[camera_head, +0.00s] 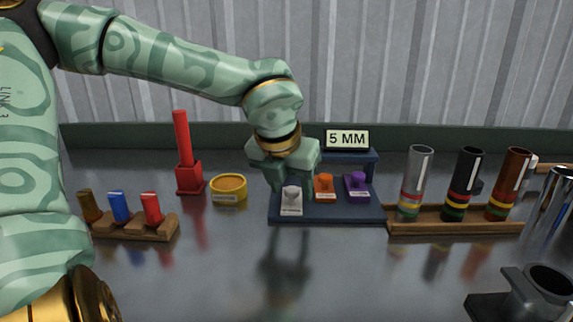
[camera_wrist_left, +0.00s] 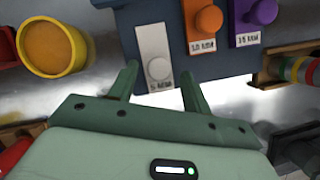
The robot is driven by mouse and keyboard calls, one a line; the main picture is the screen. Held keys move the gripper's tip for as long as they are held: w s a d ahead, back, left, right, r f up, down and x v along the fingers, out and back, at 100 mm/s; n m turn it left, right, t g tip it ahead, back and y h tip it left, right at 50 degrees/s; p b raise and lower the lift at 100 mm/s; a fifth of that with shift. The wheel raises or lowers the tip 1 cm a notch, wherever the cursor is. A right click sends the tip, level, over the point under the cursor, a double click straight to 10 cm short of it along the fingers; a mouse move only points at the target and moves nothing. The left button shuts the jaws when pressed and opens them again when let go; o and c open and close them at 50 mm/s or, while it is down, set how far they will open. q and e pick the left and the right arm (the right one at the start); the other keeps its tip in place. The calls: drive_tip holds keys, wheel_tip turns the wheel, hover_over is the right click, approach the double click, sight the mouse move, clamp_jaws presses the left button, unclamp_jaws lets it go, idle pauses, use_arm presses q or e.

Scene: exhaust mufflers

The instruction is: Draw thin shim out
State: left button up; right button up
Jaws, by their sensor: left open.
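A dark blue shim block (camera_head: 330,214) stands on the table with a white shim (camera_head: 291,205), an orange shim (camera_head: 325,188) and a purple shim (camera_head: 357,187). My left gripper (camera_head: 291,185) is open above the white shim. In the wrist view its fingertips (camera_wrist_left: 160,72) lie either side of the white knob; contact cannot be told. My right gripper is out of view.
A 5 MM sign (camera_head: 347,139) stands behind the block. Left are a yellow tub (camera_head: 228,196), a red post (camera_head: 184,155) and a wooden rack (camera_head: 138,231). Right, a wooden tray (camera_head: 455,226) holds three tubes. The front table is clear, except a dark fixture (camera_head: 530,298).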

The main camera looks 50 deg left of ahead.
use_arm(q)
drive_tip(key=p+v, duration=0.2)
drive_tip(key=v, duration=0.3)
drive_tip(key=shift+s+r, duration=0.1)
drive_tip(key=shift+r, duration=0.25)
drive_tip(key=p+v, duration=0.4)
drive_tip(key=v, duration=0.6)
drive_tip(key=shift+s, duration=0.15)
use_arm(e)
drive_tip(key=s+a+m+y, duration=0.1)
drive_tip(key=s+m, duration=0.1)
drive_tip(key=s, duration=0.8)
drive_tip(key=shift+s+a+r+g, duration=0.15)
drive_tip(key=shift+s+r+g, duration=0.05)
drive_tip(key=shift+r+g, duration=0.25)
use_arm(q)
drive_tip(key=shift+d+r, duration=0.15)
